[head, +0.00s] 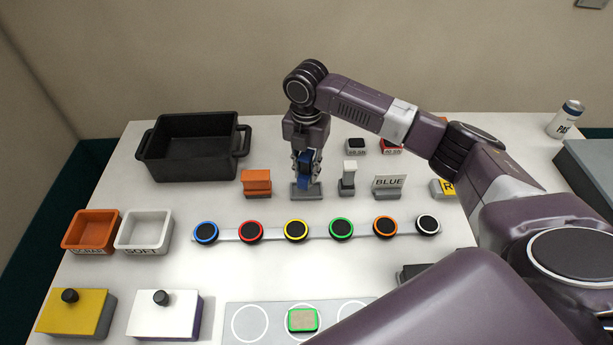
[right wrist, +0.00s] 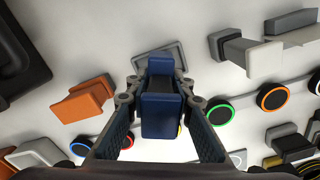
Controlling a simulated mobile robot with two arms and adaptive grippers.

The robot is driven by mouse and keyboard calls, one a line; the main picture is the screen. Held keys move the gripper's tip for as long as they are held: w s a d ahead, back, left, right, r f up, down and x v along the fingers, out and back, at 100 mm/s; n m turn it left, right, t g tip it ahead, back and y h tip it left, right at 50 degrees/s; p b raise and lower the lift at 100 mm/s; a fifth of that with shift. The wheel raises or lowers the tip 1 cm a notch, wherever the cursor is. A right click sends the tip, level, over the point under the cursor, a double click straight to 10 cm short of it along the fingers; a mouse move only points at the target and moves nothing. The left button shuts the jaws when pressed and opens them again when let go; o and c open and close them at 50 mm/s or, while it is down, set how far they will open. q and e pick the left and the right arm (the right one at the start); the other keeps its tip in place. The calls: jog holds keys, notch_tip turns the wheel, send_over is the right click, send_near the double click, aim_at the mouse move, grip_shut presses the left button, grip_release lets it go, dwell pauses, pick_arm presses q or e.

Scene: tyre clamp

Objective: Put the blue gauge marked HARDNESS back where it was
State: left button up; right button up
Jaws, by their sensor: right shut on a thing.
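The blue gauge (head: 305,172) is between the fingers of my right gripper (head: 306,165), which is shut on it and points down. In the right wrist view the gauge (right wrist: 161,118) sits upright between both fingers of the gripper (right wrist: 160,100); no HARDNESS marking is readable. A flat grey holder (head: 306,193) lies right below the gauge, and its rim shows behind the gauge in the right wrist view (right wrist: 178,52). I cannot tell whether the gauge touches the holder. My left gripper is not in view.
A row of coloured round pads (head: 296,230) lies in front. A black bin (head: 193,150) is at the back left.

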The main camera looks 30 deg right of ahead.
aim_at(306, 154)
notch_tip(306, 154, down, 3)
jog(key=shift+f, duration=0.15)
jog(key=shift+f, duration=0.15)
jog(key=o, duration=1)
notch_tip(306, 154, up, 11)
jog(key=b, duration=0.2)
jog(key=shift+b, duration=0.35)
jog(key=shift+r, duration=0.65)
